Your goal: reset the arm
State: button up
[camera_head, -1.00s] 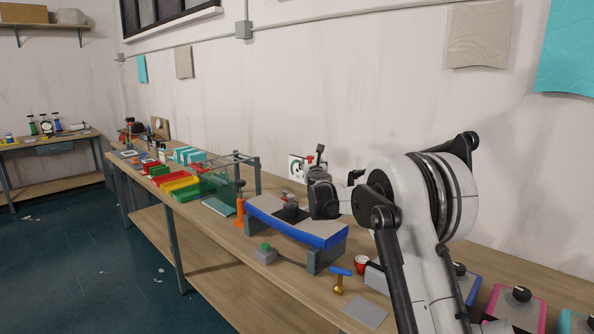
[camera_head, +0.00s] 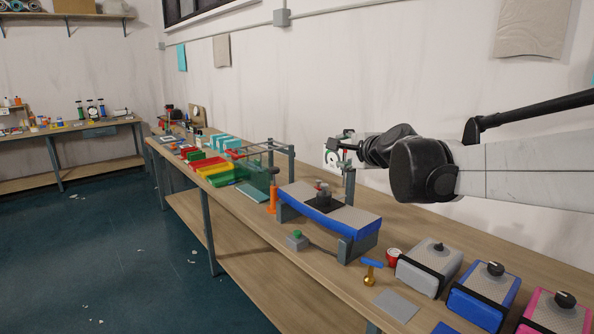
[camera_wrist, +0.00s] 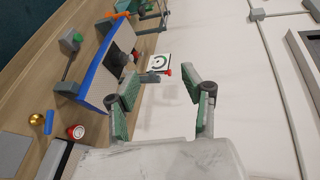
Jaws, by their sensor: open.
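My gripper (camera_head: 345,148) is in the air above the workbench, beside the white wall, at the end of my white and black arm coming from the right edge. In the wrist view my gripper (camera_wrist: 160,105) shows two green-padded fingers spread wide apart, with nothing between them. Beyond the fingers is a white card with a green ring (camera_wrist: 160,62) and a red part by it. My gripper touches nothing that I can see.
Below the gripper stands a blue-edged curved stand (camera_head: 350,227) on the wooden workbench (camera_head: 300,268). Nearby are a red can (camera_head: 393,257), a brass piece with a blue top (camera_head: 371,268) and a grey speaker-like box (camera_head: 430,266). Coloured bins (camera_head: 215,175) lie further left.

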jog(key=s+d+f+n+g+h, duration=0.1)
jog(key=s+f+n, duration=0.4)
jog(key=s, duration=0.8)
jog(key=s+d+f+n+g+h, duration=0.2)
jog(key=s+d+f+n+g, duration=0.1)
jog(key=s+f, duration=0.6)
jog(key=s+d+f+n+g+h, duration=0.1)
jog(key=s+d+f+n+g, duration=0.2)
jog(key=s, duration=1.4)
notch_tip(320, 180, down, 4)
jog(key=d+n+b, duration=0.1)
jog(key=n, duration=0.3)
jog(key=shift+s+f+h, duration=0.15)
jog(key=shift+f+h, duration=0.1)
jog(key=shift+h, duration=0.05)
